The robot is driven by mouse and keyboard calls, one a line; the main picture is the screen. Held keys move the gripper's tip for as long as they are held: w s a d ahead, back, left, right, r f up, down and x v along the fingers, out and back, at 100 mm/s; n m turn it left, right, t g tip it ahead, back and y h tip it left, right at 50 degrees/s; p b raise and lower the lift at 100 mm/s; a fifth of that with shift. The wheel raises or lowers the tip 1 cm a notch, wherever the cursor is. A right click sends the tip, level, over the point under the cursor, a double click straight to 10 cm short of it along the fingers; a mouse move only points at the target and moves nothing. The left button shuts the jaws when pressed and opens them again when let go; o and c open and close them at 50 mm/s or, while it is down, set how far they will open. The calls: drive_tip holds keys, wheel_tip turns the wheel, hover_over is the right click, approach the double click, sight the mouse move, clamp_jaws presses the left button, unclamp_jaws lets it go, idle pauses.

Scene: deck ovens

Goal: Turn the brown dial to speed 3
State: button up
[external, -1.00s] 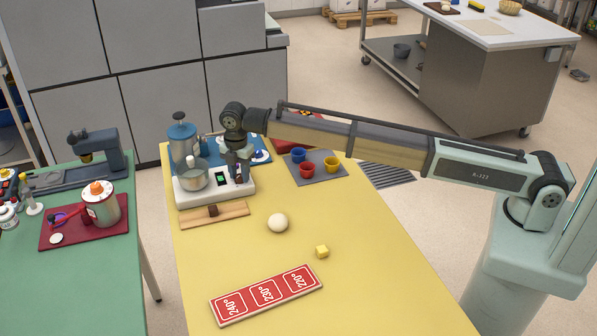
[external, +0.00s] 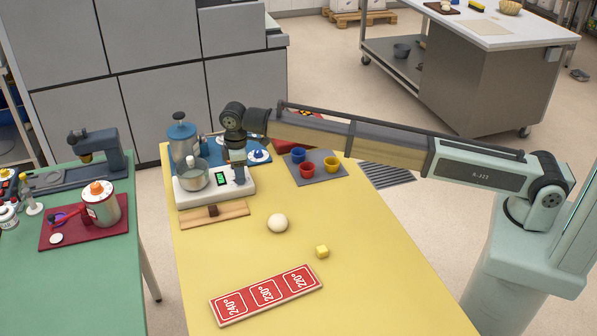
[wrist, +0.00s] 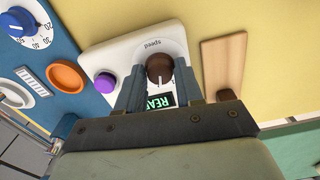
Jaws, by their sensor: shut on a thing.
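The brown dial (wrist: 159,65) sits on the white panel of a machine (wrist: 103,57), beside the upside-down word "speed". A pale pointer line shows on the dial, toward the display side; scale marks cannot be read. My gripper (wrist: 158,77) is shut on the dial, with one finger on each side. In the external view my gripper (external: 238,172) reaches down to the right part of the white machine (external: 215,195) and hides the dial. A green lit display (wrist: 160,100) is partly covered by my fingers; part of "READ" shows.
A purple button (wrist: 105,85) is on the same panel. A wooden board (external: 232,213) lies in front.

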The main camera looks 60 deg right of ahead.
drive_tip(key=m, duration=0.4)
drive_tip(key=shift+m, duration=2.1)
drive_tip(key=o, duration=1)
wheel_tip(320, 180, up, 14)
drive_tip(key=shift+f, duration=0.1)
